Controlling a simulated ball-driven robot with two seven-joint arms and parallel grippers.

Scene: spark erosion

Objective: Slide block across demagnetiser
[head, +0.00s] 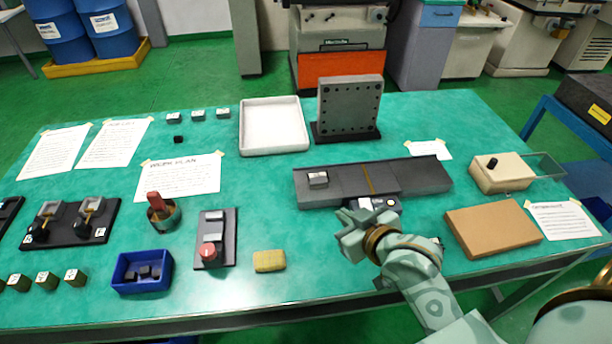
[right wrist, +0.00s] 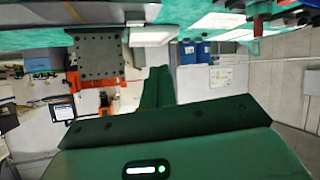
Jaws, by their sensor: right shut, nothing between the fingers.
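The demagnetiser (head: 408,177) is a long dark grey slab with a brass-coloured line across its top and a small switch panel (head: 388,203) on its front side. A small grey metal block (head: 318,180) rests on the slab's left end, left of the brass line. My right gripper (head: 350,230) is shut and empty. It is in front of the slab, to the right of and nearer than the block, apart from it. It stands close to the switch panel and covers part of it; I cannot tell whether they touch. My left gripper is out of view.
A brown board (head: 492,229) and a cream box (head: 500,174) stand to the right. Behind are a white tray (head: 273,124) and an upright drilled plate (head: 349,106). A yellow block (head: 269,261), red-button box (head: 217,240) and blue bin (head: 142,272) are at front left.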

